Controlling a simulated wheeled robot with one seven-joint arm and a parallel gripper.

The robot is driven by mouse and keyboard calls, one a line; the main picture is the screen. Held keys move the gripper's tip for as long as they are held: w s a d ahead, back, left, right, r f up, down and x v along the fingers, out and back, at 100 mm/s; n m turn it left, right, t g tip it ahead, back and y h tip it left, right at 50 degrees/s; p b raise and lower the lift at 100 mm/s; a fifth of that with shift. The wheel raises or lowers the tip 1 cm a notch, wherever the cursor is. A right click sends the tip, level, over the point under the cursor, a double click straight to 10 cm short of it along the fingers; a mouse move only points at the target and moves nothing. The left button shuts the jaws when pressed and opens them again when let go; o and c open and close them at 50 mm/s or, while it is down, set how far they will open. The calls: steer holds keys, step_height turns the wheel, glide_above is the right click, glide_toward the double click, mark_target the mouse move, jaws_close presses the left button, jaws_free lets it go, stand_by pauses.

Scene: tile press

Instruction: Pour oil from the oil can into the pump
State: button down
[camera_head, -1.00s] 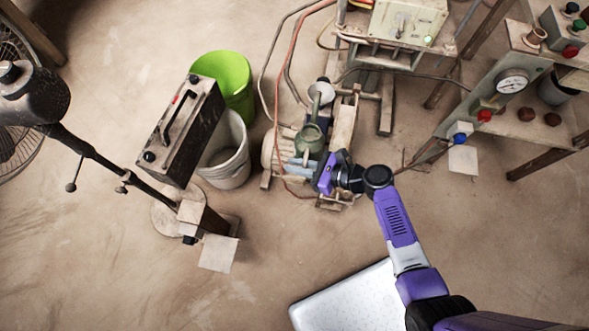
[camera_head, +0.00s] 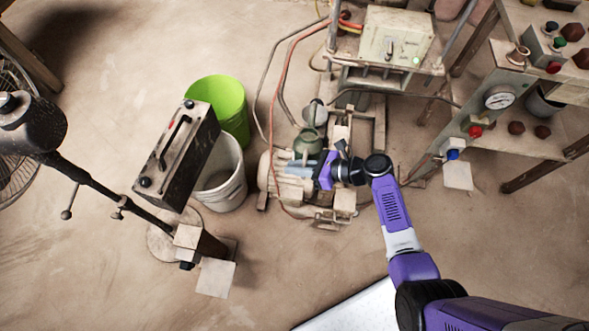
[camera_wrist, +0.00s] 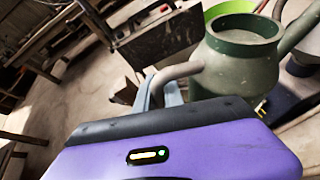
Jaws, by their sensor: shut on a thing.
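The green oil can (camera_head: 307,145) is over the far part of the pump, seen from above. My gripper (camera_head: 315,166) is at its near side, shut on its handle. In the wrist view the can (camera_wrist: 238,68) shows a wide dark-green rim, a curved handle (camera_wrist: 178,74) at the left and a spout (camera_wrist: 302,28) leading off to the upper right. The spout's tip is out of that view. The pump (camera_head: 290,188) is a dusty beige motor unit on a floor frame, partly hidden by the can and my gripper. No oil stream is visible.
A green bucket (camera_head: 222,103) and a white bucket (camera_head: 222,182) stand left of the pump. A dark box (camera_head: 178,155) is beside them. Hoses (camera_head: 272,95) run down to the pump. A gauge panel (camera_head: 498,97) stands right.

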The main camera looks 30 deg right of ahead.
steer(key=shift+w+d+r+m+g+y+p, duration=0.15)
steer(key=shift+r+m+g+p, duration=0.2)
steer(key=shift+r+p, duration=0.6)
steer(key=shift+w+a+r+m+g+y+p, duration=0.15)
steer(key=shift+r+m+p, duration=0.4)
steer(key=shift+p, duration=0.7)
steer(key=shift+s+d+r, duration=0.1)
